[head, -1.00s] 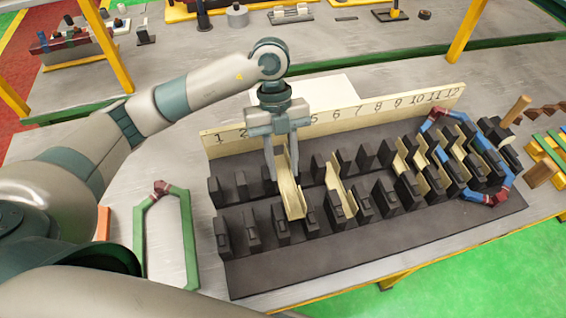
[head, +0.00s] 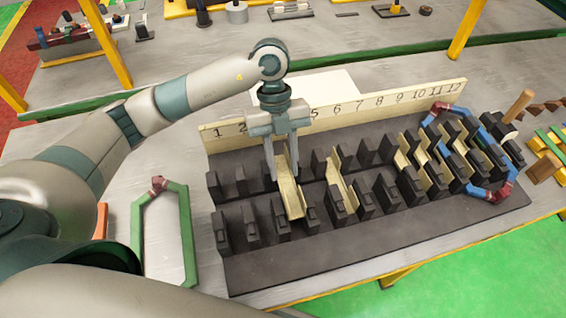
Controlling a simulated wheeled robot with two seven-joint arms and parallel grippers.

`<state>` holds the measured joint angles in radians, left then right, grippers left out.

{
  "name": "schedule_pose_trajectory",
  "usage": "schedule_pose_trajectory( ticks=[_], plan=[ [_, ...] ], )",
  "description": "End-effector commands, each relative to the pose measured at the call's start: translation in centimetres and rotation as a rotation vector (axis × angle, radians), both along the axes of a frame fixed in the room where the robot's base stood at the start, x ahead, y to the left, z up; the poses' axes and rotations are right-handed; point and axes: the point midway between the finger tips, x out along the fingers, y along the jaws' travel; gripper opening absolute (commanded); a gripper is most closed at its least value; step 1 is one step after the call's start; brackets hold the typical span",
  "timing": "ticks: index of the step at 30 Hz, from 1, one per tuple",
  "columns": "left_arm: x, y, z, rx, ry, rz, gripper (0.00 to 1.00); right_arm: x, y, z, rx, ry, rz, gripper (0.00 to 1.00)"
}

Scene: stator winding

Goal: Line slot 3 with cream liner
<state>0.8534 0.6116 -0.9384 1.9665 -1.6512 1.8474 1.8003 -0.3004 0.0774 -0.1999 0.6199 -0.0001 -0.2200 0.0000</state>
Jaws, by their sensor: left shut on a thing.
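The dark slotted fixture (head: 300,262) lies on the bench, with a cream number board (head: 235,132) behind it. My left gripper (head: 284,172) is above the fixture's left part and is shut on a cream liner (head: 291,200). The liner is a long channel, and its near end lies between the third and fourth black posts of the front row, in line with slot 3. The gripper hides numbers 3 and 4 and the liner's far end. I cannot tell whether the liner rests on the slot floor. My right gripper is not in view.
Another cream liner (head: 343,186) sits in a slot to the right, and several more stand further right. A blue and red coil (head: 475,190) spans the right-hand slots. A green coil (head: 187,235) lies left of the fixture. The first two slots look empty.

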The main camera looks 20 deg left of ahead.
Motion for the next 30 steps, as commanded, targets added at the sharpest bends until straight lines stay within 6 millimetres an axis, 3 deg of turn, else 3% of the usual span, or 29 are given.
schedule_pose_trajectory(
  ticks=[12, 13, 15, 30],
  plan=[
    [0.11, 0.18, -0.33, 0.006, -0.001, 0.005, 0.16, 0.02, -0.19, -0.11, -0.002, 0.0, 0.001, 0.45],
    [0.1, 0.18, -0.34, 0.006, -0.001, 0.005, 0.36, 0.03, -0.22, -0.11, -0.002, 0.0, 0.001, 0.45],
    [0.11, 0.19, -0.34, 0.006, -0.001, 0.005, 0.47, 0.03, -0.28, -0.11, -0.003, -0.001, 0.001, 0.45],
    [0.13, 0.24, -0.37, 0.008, -0.002, 0.006, 0.47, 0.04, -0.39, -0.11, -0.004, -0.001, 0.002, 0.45]
  ],
)
